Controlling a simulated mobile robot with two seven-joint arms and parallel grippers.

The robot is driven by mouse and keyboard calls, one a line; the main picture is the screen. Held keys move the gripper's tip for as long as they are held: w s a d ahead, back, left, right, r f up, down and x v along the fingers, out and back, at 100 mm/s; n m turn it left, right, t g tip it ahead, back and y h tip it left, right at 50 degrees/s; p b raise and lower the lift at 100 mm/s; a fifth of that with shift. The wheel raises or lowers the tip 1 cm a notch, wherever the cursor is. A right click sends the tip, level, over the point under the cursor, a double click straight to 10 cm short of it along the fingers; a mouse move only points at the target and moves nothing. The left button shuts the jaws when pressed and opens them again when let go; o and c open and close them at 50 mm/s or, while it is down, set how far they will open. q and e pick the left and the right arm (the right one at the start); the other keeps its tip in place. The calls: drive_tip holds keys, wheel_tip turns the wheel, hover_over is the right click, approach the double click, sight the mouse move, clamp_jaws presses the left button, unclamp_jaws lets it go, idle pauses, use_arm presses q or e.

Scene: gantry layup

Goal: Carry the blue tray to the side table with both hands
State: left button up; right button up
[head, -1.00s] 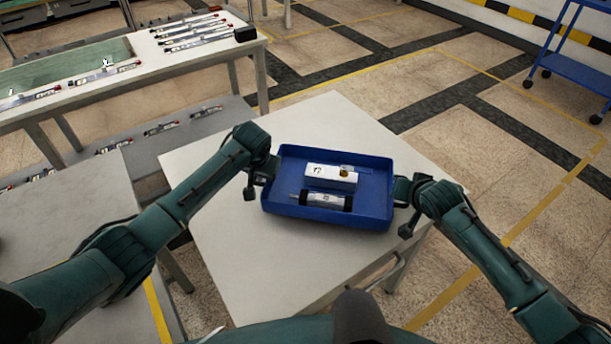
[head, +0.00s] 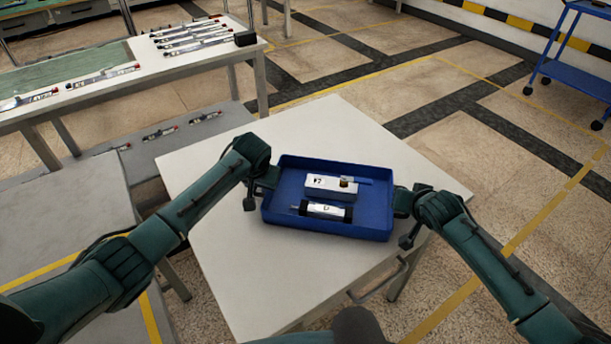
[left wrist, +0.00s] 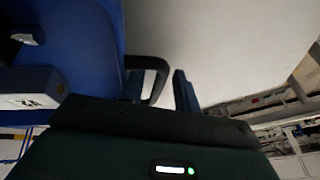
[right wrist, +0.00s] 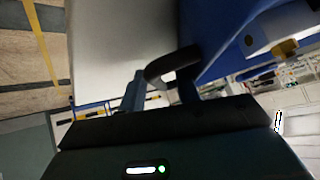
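The blue tray (head: 345,229) is over the white table (head: 235,270) and looks level, apparently resting on it. It holds a white box (head: 331,187) and a silver cylinder with black ends (head: 325,210). My left gripper (head: 265,183) is at the tray's left end. In the left wrist view its fingers (left wrist: 160,92) stand apart, with the black handle (left wrist: 160,72) between them. My right gripper (head: 404,202) is at the right end. In the right wrist view its fingers (right wrist: 160,92) stand apart around the other handle (right wrist: 172,64). Gaps show beside both handles.
A long workbench (head: 190,73) with several slim parts stands at the back left. A grey surface (head: 60,215) lies at the left. A blue cart (head: 575,75) stands at the far right. The white table's top is bare around the tray, and floor is open at the right.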

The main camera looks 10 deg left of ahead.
use_arm(q)
drive_tip(key=shift+d+r, duration=0.1)
use_arm(e)
drive_tip(key=shift+s+r, duration=0.35)
drive_tip(key=shift+s, duration=0.05)
use_arm(q)
drive_tip(key=v, duration=1.2)
use_arm(e)
drive_tip(key=v, duration=1.1)
use_arm(q)
drive_tip(key=shift+s, duration=0.1)
use_arm(e)
drive_tip(key=shift+d, duration=0.15)
